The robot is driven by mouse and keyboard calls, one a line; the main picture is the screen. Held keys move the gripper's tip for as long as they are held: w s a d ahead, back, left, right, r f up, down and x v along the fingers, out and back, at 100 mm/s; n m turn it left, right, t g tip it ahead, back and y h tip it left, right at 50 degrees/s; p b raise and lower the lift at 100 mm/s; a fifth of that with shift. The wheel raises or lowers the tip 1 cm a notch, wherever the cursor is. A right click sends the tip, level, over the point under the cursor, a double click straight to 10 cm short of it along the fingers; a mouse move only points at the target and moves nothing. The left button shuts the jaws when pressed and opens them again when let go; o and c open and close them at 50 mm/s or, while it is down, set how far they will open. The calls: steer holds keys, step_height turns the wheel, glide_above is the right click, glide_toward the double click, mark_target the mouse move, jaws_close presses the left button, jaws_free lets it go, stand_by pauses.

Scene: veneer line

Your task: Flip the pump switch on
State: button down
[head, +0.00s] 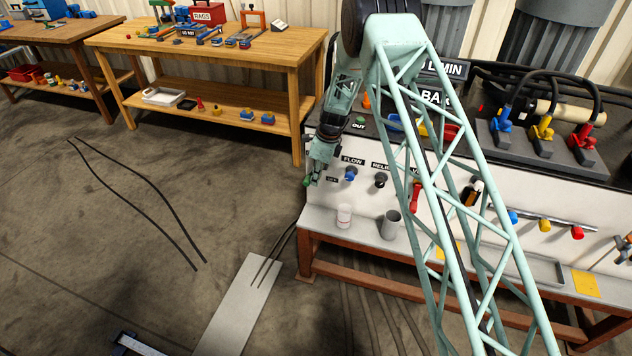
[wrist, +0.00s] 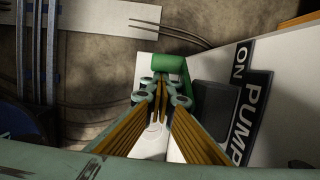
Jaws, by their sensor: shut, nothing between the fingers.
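The pump switch is on the white front panel beside the PUMP label (wrist: 250,118). It has a dark block (wrist: 213,108) and a green handle (wrist: 168,66), which lies toward the end of the label marked ON. My gripper (wrist: 163,92) is shut and empty, with its fingertips right at the green handle; I cannot tell if they touch it. In the head view my gripper (head: 313,172) hangs at the left end of the panel, and it and my arm hide most of the switch.
Blue (head: 350,174) and black (head: 380,180) knobs sit right of the switch. Below, a white cup (head: 344,216) and a grey cup (head: 389,224) stand on the bench shelf. A wooden workbench (head: 200,50) stands behind left. The floor to the left is mostly open.

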steer(key=shift+w+a+r+t+y+b, duration=0.15)
steer(key=shift+a+t+y+b, duration=0.2)
steer(key=shift+y, duration=0.45)
steer(key=shift+w+a+r+b, duration=0.15)
steer(key=shift+a+b, duration=0.2)
steer(key=shift+b, duration=0.3)
stand_by(0.8)
